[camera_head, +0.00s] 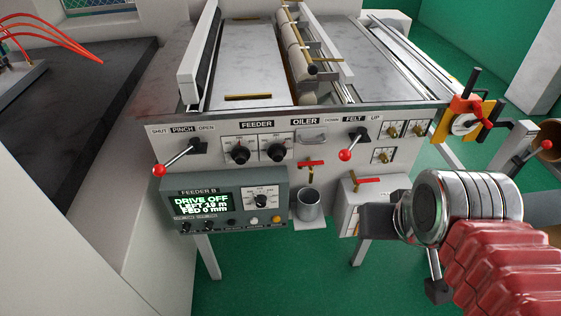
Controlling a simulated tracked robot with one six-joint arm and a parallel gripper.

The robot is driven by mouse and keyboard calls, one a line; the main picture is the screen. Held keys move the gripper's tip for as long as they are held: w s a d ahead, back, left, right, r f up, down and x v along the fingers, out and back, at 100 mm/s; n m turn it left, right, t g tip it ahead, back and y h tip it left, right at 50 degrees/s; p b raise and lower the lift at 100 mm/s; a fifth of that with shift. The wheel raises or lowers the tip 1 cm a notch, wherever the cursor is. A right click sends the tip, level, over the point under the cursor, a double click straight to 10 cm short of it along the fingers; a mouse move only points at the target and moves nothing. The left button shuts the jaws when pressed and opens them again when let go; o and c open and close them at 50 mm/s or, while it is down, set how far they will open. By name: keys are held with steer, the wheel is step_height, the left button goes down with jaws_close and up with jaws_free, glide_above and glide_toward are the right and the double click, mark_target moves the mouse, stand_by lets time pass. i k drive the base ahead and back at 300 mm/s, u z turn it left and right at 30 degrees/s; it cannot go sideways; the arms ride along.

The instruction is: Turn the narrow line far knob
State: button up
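Two black knobs, a left one (239,153) and a right one (276,151), sit under the FEEDER label on the machine front. Small plates at the right of that front carry brass knobs: upper left (392,132), upper right (419,130) and lower (382,157). I can read no "narrow line" label, so I cannot tell which knob is the named one. My gripper (416,255) is at the lower right, below the brass knobs in the picture and apart from them. I see nothing held in it. Its finger opening is unclear from here.
The FEEDER B box (190,212) has a lit screen reading DRIVE OFF. Red-ball levers (159,170) (345,155) stick out from the front. A metal cup (309,205) and a white box (352,205) with a red handle stand below. An orange bracket (468,118) juts out at right.

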mark_target(276, 152)
steer(key=k, duration=2.1)
steer(key=u, duration=0.3)
steer(key=i, duration=1.7)
